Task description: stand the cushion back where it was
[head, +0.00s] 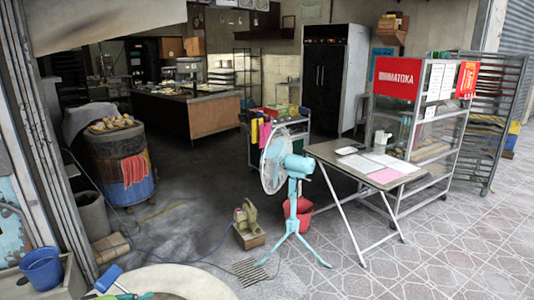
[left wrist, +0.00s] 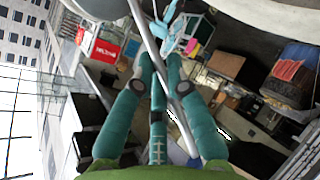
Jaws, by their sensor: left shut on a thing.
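I cannot make out a cushion in either view. My left gripper (head: 128,296) shows at the bottom left edge of the head view, mostly cut off. In the left wrist view its teal fingers (left wrist: 160,68) close together around a thin grey rod (left wrist: 143,35), which runs slantwise between them. In the head view a blue block (head: 108,278) shows beside the gripper, at the end of a short pale rod; it may belong to the held thing. My right gripper is in neither view.
A pale round surface (head: 165,283) lies near the gripper. A blue bucket (head: 41,268) stands at the left. Beyond are a barrel oven (head: 125,170), a turquoise fan (head: 295,170) and a folding table (head: 330,155). The tiled floor at right is open.

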